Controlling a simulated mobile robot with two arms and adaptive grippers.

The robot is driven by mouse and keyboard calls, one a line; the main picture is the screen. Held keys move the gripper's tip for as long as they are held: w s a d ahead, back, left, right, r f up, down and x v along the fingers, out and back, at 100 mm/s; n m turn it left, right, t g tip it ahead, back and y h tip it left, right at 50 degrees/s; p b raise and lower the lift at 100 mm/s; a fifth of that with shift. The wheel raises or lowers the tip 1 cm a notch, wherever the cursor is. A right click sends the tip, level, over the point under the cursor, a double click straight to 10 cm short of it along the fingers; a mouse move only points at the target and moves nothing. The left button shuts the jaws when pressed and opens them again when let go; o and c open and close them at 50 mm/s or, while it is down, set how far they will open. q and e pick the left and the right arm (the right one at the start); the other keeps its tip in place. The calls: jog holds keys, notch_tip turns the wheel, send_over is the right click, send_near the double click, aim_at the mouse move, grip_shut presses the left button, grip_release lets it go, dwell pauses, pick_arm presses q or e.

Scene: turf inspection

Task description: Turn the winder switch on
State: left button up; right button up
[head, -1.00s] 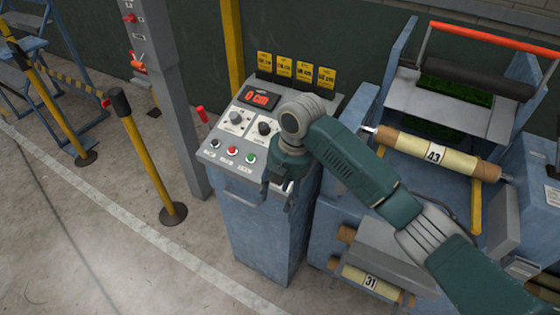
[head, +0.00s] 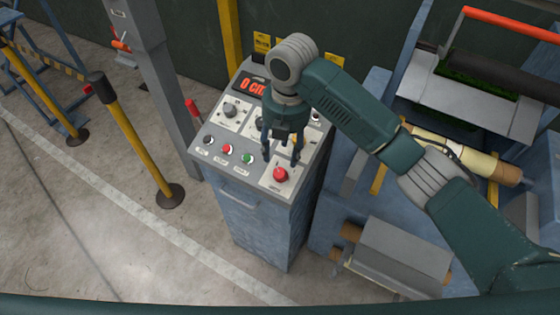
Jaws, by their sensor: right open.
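The grey control console (head: 255,215) stands in the middle with a sloped panel. Its panel has a red display (head: 254,88) beginning with 0, a left rotary knob (head: 230,110) and another knob (head: 257,126) partly behind my gripper. Along the front are a black button, a red button (head: 227,149), a green button (head: 247,158) and a larger red mushroom button (head: 280,174). The labels are too small to read, so I cannot tell which control is the winder switch. My right gripper (head: 281,160) is open, pointing down over the panel's right half, holding nothing. My left gripper is out of view.
A roller machine with a yellowish roll (head: 455,153) and an orange bar (head: 510,27) stands at the right. A grey post (head: 160,85) and a yellow barrier post (head: 135,145) stand left of the console. Floor at the lower left is clear.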

jog(key=p, duration=0.2)
send_over(280, 172)
jog(key=f, duration=0.4)
jog(key=shift+s+d+f, duration=0.15)
jog(key=shift+s+f, duration=0.15)
jog(key=shift+s, duration=0.1)
jog(key=f, duration=0.2)
jog(key=shift+w+f, duration=0.35)
jog(key=shift+f, duration=0.7)
jog(key=shift+c, duration=1)
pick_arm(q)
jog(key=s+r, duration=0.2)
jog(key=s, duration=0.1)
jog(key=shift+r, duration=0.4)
pick_arm(e)
jog(key=c, duration=0.9)
